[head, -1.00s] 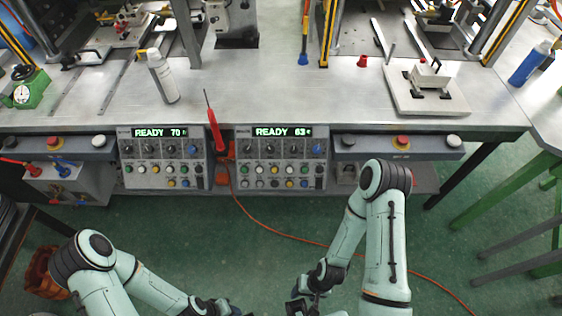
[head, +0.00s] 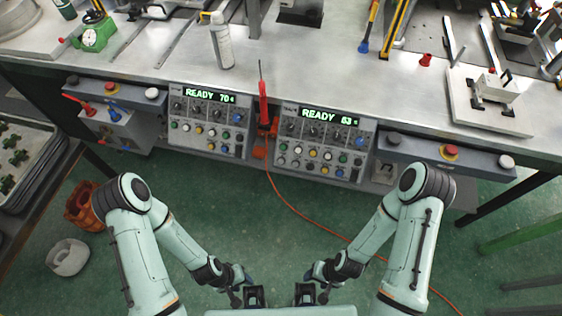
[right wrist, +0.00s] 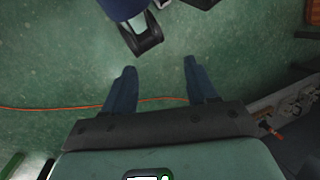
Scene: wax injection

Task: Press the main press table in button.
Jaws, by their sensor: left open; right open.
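Two control panels are set in the bench front: the left panel (head: 208,120) reads READY 70 and the right panel (head: 325,145) reads READY 63. Each has knobs and several coloured buttons, with labels too small to read. A left button bar (head: 130,93) and a right button bar (head: 425,149) each carry a black, a red and a white button. My left gripper (head: 254,296) and right gripper (head: 305,294) are low in front of my body, well away from the panels. Both are open; the right one's fingers (right wrist: 160,82) are apart and empty.
A spray bottle (head: 221,42), a red cup (head: 425,60) and a white plate with a fixture (head: 490,103) are on the bench. A red tool (head: 263,103) stands between the panels.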

